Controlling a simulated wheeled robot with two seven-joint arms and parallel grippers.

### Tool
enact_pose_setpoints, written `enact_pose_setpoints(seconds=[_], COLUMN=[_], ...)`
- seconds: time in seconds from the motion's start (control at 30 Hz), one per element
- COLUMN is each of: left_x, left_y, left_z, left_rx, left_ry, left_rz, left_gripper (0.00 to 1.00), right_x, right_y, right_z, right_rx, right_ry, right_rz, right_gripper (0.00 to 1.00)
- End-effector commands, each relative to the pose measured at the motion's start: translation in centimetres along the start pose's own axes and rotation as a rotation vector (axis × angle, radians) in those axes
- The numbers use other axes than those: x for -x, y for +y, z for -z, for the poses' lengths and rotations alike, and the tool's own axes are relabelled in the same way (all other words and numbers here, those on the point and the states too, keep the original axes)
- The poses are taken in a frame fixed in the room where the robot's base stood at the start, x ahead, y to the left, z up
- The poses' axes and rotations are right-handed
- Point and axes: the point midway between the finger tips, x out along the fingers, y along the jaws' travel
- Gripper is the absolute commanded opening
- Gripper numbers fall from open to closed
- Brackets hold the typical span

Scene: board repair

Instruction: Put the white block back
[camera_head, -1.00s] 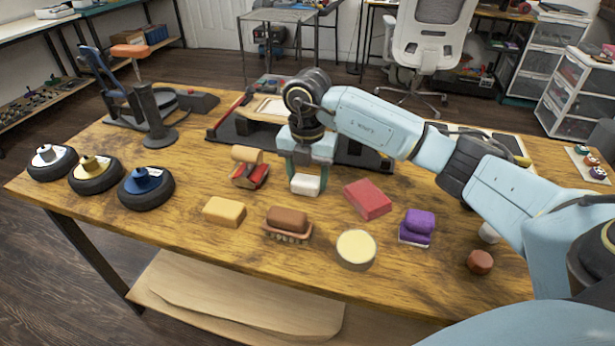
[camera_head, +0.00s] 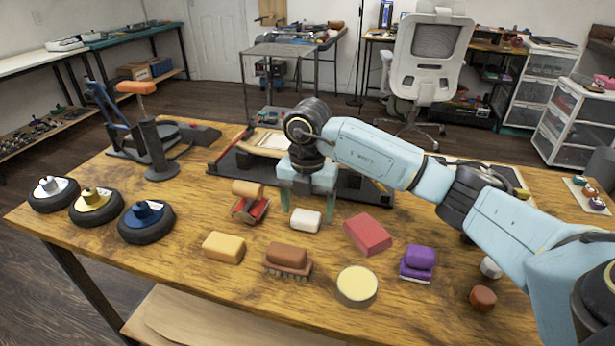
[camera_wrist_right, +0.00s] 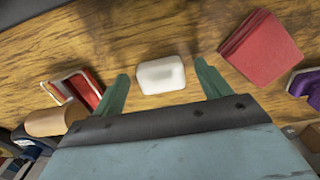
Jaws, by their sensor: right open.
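The white block (camera_head: 306,220) lies on the wooden table, between the red-based sander-like piece with a tan roll and the red block. It also shows in the right wrist view (camera_wrist_right: 161,75), between and just beyond the fingertips. My right gripper (camera_head: 308,203) is open, pointing down just behind and above the white block. Its two green fingers stand to either side, with visible gaps between them and the block in the wrist view (camera_wrist_right: 160,84). My left gripper is not in view.
Nearby on the table are the red block (camera_head: 367,234), tan-and-red piece (camera_head: 249,201), yellow block (camera_head: 223,247), brown brush (camera_head: 287,261), round cream tin (camera_head: 357,286) and purple block (camera_head: 418,262). A dark board rig (camera_head: 231,162) stands behind the gripper. Three wheels (camera_head: 146,222) sit at left.

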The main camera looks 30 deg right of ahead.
Motion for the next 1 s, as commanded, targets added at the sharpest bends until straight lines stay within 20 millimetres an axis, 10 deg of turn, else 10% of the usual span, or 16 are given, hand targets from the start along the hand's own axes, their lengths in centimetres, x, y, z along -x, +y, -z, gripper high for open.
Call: enact_pose_setpoints(seconds=[0.5,1.0], left_x=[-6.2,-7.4], left_y=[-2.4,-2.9], left_z=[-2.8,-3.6], left_rx=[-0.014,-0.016], left_ry=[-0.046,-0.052], left_rz=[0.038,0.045], left_gripper=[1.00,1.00], right_x=[9.2,10.7], right_y=[0.0,0.0], right_z=[0.0,0.0], right_rx=[0.000,0.000], right_ry=[-0.001,0.000], right_rz=[-0.002,0.000], right_gripper=[0.76,0.76])
